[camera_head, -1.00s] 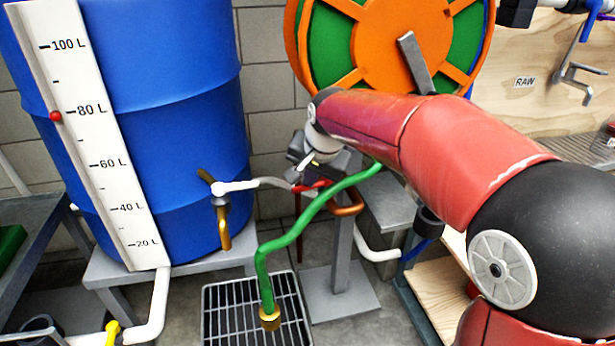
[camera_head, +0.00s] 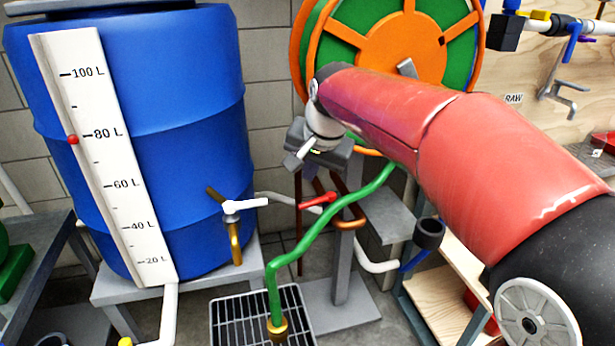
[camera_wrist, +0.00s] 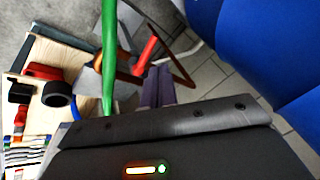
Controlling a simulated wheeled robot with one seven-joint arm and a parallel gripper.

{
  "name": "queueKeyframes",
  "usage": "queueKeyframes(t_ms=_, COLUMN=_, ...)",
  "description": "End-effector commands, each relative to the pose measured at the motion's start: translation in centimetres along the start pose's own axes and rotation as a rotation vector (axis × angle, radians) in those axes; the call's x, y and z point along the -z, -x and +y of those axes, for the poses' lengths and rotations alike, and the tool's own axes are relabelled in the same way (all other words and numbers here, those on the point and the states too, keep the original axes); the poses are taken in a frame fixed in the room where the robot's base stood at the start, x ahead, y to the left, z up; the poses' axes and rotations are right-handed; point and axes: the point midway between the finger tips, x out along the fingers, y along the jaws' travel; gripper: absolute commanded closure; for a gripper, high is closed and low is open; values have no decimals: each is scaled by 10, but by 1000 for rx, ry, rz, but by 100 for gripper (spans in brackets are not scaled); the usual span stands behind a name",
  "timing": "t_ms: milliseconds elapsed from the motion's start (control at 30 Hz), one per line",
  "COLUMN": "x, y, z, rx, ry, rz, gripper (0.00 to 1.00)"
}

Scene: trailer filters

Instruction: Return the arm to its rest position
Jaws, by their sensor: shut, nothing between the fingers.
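My red and black arm (camera_head: 420,130) reaches from the lower right across the middle of the head view. Its far end, with my gripper (camera_head: 300,163), is in front of the hose reel's lower left and above the red-handled valve (camera_head: 318,200). In the wrist view, the fingers of my gripper (camera_wrist: 158,86) are together with nothing between them. The red handle also shows just beyond them in the wrist view (camera_wrist: 147,56). Part of the gripper is hard to make out in the head view.
A blue barrel (camera_head: 190,90) with a litre scale stands left. An orange and green reel (camera_head: 400,40) is behind my arm. A green hose (camera_head: 320,228) hangs over a floor grate (camera_head: 240,320). A wooden shelf (camera_head: 445,300) stands at lower right.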

Motion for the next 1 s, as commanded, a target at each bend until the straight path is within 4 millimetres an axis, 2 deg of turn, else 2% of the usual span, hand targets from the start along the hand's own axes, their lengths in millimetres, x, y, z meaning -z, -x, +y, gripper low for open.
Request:
queueKeyframes(t_ms=300, x=0, y=1, z=1, rx=-1, ry=1, rz=0, gripper=100)
queueKeyframes(t_ms=433, x=-6, y=11, z=18, rx=-14, ry=18, rz=14, gripper=100)
queueKeyframes(t_ms=567, x=-28, y=37, z=66, rx=-53, ry=73, rz=48, gripper=100)
queueKeyframes(t_ms=733, x=-83, y=64, z=149, rx=-119, ry=169, rz=84, gripper=100)
queueKeyframes(t_ms=900, x=-144, y=70, z=215, rx=-169, ry=253, rz=99, gripper=100)
queueKeyframes(t_ms=1000, x=-172, y=67, z=239, rx=-185, ry=288, rz=101, gripper=100)
